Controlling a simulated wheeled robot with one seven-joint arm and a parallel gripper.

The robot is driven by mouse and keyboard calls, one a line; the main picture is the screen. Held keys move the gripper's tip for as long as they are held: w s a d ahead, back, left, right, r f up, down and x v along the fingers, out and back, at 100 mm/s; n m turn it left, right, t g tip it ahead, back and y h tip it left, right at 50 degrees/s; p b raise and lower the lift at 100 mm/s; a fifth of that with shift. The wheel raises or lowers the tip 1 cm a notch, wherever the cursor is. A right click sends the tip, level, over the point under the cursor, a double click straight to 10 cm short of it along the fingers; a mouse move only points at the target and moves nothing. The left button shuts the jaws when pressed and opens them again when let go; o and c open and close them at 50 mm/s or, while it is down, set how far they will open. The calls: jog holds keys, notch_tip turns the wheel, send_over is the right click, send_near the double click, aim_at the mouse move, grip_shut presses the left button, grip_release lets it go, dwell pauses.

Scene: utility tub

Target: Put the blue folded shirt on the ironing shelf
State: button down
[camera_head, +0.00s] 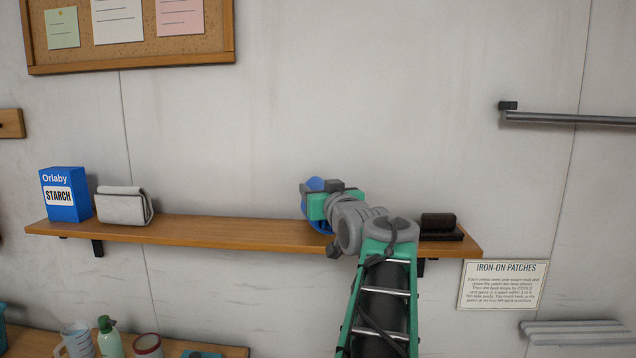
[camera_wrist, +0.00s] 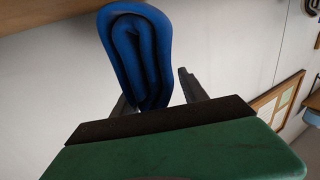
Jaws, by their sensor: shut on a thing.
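The blue folded shirt (camera_wrist: 135,40) is a rolled-looking bundle in the wrist view, held between the fingers of my gripper (camera_wrist: 155,90). In the head view, my gripper (camera_head: 318,206) is over the middle of the wooden ironing shelf (camera_head: 230,228), and its fingers are mostly hidden by my wrist. A strip of the blue shirt (camera_head: 319,227) shows just below it, at about the height of the shelf top. Whether the shirt touches the shelf cannot be told. The shelf's underside or edge (camera_wrist: 40,14) seems to show at the upper left of the wrist view.
The shelf is bare between the cloth and my gripper. A metal rail (camera_head: 570,119) juts at right.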

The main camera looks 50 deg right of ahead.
jog(key=shift+f, duration=0.55)
jog(key=shift+f+b, duration=0.6)
jog(key=shift+b, duration=0.15)
jog(key=c, duration=0.9)
grip_release()
jog(key=o, duration=0.4)
